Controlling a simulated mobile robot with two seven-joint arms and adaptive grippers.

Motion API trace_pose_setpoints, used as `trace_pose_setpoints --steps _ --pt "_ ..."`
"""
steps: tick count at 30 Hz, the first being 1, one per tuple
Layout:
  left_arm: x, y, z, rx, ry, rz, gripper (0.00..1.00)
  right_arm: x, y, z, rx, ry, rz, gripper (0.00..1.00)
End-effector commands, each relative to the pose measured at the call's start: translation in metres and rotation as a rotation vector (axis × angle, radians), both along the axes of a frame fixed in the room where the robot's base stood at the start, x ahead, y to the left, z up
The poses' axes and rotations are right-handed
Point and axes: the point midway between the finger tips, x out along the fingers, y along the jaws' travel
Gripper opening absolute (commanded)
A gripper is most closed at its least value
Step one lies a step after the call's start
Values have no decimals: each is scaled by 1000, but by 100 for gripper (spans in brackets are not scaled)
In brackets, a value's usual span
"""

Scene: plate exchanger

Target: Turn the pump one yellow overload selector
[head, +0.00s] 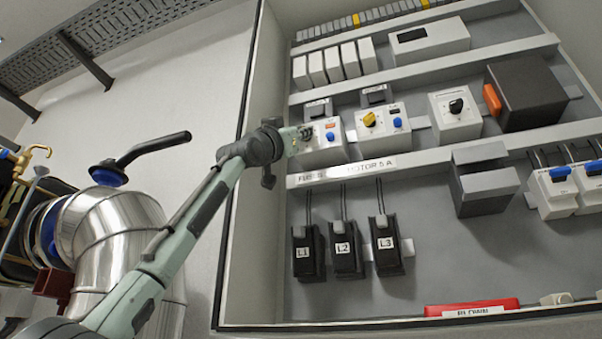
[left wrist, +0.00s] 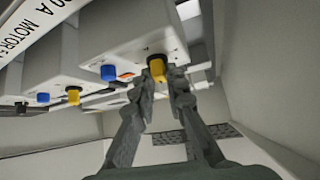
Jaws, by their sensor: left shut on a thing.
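The left white overload unit (head: 325,153) sits on the middle rail of the cabinet, with a blue button on its face. Its yellow selector is hidden by my left gripper (head: 302,132) in the head view. In the left wrist view the yellow selector (left wrist: 156,70) shows on the underside of the near unit (left wrist: 125,40). My left gripper (left wrist: 168,82) is shut on this selector, its fingertips at the knob. The selector's pointing direction cannot be told. A second overload unit (head: 384,140) beside it has its own yellow selector (head: 369,119). My right gripper is not in view.
A white unit with a black knob (head: 456,106) and a dark box (head: 527,93) are to the right. Three black fuse holders (head: 345,250) hang below. The cabinet's left wall (head: 246,240) is near my arm. A black-handled valve (head: 150,150) and pipe stand outside, left.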

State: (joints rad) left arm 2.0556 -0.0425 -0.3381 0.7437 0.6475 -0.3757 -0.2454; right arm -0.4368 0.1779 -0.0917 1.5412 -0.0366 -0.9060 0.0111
Motion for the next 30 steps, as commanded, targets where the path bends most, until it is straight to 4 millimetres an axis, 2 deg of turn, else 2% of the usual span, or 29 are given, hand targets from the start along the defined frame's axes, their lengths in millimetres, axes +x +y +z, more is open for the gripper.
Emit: trace_pose_setpoints --steps 5,6,10,22,30 --pt "0 0 0 -2 -1 0 0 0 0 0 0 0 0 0" --pt "0 0 0 -2 -1 0 18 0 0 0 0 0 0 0" --pt "0 0 0 -2 -1 0 34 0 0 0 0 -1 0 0" --pt "-2 1 -3 0 -1 0 34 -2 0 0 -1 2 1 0" --pt "-21 14 -25 -3 -2 0 34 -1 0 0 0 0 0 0"
